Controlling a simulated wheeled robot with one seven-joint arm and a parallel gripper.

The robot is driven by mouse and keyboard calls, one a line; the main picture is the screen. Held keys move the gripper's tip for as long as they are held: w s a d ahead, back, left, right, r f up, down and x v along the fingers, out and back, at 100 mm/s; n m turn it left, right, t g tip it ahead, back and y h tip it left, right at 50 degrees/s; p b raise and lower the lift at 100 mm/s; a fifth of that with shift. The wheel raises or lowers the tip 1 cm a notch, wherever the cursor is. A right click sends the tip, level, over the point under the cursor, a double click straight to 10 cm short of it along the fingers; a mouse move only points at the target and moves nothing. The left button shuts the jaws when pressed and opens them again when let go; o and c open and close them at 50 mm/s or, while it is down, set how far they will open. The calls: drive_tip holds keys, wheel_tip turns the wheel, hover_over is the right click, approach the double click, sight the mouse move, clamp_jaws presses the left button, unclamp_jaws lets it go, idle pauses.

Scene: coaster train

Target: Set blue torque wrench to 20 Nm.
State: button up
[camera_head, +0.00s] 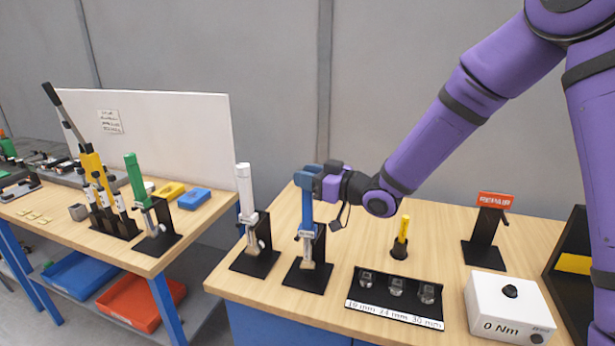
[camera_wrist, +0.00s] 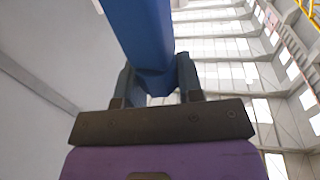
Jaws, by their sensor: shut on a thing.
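The blue torque wrench (camera_head: 306,222) stands upright in a black stand (camera_head: 307,275) near the front left of the workbench. My gripper (camera_head: 314,180) is at the top of its blue handle, reaching in from the right. In the wrist view my gripper (camera_wrist: 158,82) has a finger on each side of the blue handle (camera_wrist: 137,38) and is shut on it. The 0 Nm box (camera_head: 507,306), white with a black knob on top, sits at the bench's front right. No torque setting on the wrench is readable.
A white wrench (camera_head: 245,200) stands close left of the blue one. A socket tray (camera_head: 395,297) lies to the right, with a yellow tool (camera_head: 402,237) behind it. A red-topped sign stand (camera_head: 487,225) stands at the back right. A green wrench (camera_head: 139,185) stands on the left table.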

drive_tip(key=shift+n+g+y, duration=0.9)
drive_tip(key=shift+n+g, duration=0.6)
drive_tip(key=shift+g, duration=1)
drive_tip(key=o, duration=0.9)
drive_tip(key=v, duration=1)
drive_tip(key=shift+s+d+f, duration=0.1)
drive_tip(key=shift+d, duration=0.3)
